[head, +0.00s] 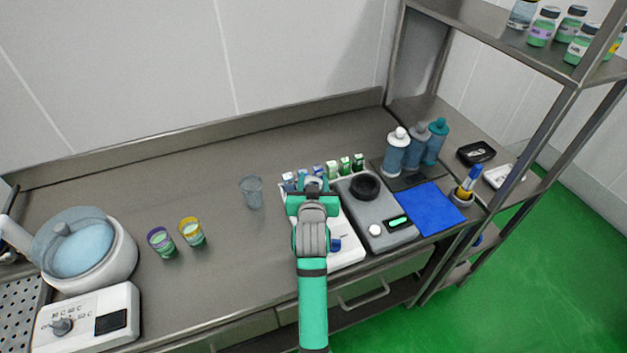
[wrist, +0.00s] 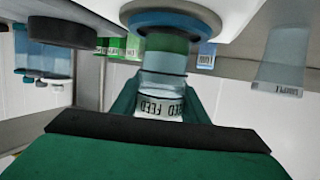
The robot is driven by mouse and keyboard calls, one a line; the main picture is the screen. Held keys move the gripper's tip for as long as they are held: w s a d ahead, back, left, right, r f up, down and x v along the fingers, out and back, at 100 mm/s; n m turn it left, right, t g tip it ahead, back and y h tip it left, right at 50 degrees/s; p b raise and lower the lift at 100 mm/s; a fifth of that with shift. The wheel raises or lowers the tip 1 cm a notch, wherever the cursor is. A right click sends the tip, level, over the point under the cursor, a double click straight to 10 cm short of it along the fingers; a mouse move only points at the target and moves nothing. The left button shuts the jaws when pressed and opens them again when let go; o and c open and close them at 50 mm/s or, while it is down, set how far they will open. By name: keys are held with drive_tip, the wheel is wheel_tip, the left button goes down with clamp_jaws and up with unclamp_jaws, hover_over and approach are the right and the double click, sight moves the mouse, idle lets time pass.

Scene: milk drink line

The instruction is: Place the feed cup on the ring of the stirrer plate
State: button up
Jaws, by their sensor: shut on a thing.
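My gripper (head: 312,192) is over the white stirrer plate (head: 350,248), which has a blue knob. It is shut on the feed cup (wrist: 163,75), a clear cup with a FEED label and green at its base. The wrist view is upside down, so the plate (wrist: 228,14) is at its top. The plate's blue ring (wrist: 172,14) shows there at the cup's base. The cup looks upright and in line with the ring. I cannot tell whether its base touches the ring. In the head view my gripper hides most of the cup.
A clear cup (head: 251,193) labelled SAMPLE stands close on the left. A grey device (head: 375,220) with a black round top adjoins on the right. Small green-and-white bottles (head: 345,165) stand behind. Two coloured cups (head: 191,233) are farther left. The counter between is clear.

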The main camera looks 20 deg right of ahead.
drive_tip(key=shift+f, duration=0.1)
drive_tip(key=o, duration=1.2)
drive_tip(key=shift+r, duration=0.2)
drive_tip(key=v, duration=1.2)
drive_tip(key=shift+s+f, duration=0.1)
